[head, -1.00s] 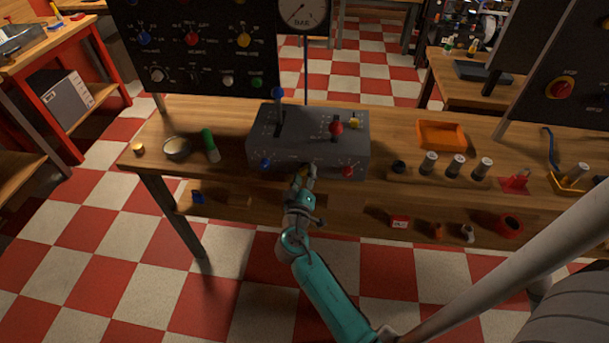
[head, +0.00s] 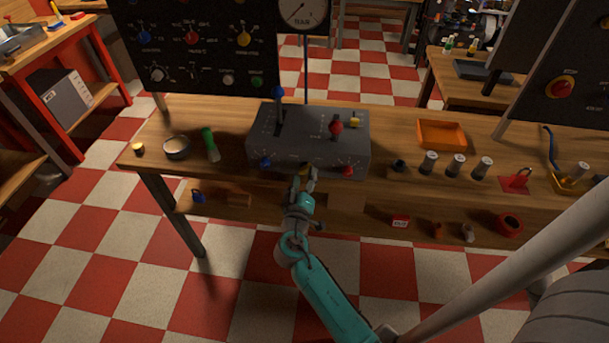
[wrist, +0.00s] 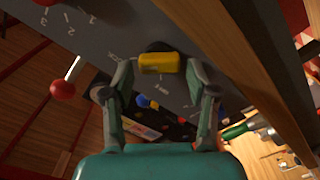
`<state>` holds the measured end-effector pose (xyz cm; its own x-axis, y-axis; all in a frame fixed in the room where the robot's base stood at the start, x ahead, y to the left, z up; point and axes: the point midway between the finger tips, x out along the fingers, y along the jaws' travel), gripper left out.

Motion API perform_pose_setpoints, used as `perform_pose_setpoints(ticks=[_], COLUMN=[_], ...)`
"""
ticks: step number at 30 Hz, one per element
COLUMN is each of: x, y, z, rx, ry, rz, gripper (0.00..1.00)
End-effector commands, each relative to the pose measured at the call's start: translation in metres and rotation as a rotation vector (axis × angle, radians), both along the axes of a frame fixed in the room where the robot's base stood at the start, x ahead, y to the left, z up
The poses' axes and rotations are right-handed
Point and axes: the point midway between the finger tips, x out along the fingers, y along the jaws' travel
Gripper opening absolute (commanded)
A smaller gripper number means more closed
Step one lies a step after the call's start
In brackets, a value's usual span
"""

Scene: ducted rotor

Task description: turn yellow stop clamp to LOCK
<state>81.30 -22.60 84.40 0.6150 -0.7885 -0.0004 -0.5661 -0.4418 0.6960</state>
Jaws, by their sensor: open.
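The yellow stop clamp (wrist: 162,63) is on the front face of the grey control box (head: 345,155), between the blue and red knobs. In the wrist view it is a short yellow block on a dark round hub, with small lettering on the grey face (wrist: 115,35) around it. In the head view the clamp (head: 305,169) shows only in part, just above my gripper (head: 304,178). In the wrist view my gripper (wrist: 165,80) is open, one finger on each side of the clamp. I cannot tell whether the fingers touch it.
A red-knobbed lever (wrist: 63,90) stands to the left of my gripper in the wrist view. A blue knob (head: 265,162) and a red knob (head: 348,170) flank the clamp. The wooden bench edge (wrist: 245,60) passes close on the right in the wrist view.

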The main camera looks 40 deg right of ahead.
Motion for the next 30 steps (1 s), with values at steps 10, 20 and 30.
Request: perform_pose_setpoints(ticks=[10,20,30], x=[-0.042,-0.065,-0.067], y=[0.054,0.082,0.085], z=[-0.001,-0.001,-0.001], rx=[0.000,0.001,0.001], ry=[0.003,0.002,0.002], rz=[0.005,0.001,0.000], gripper=[0.58,0.58,0.58])
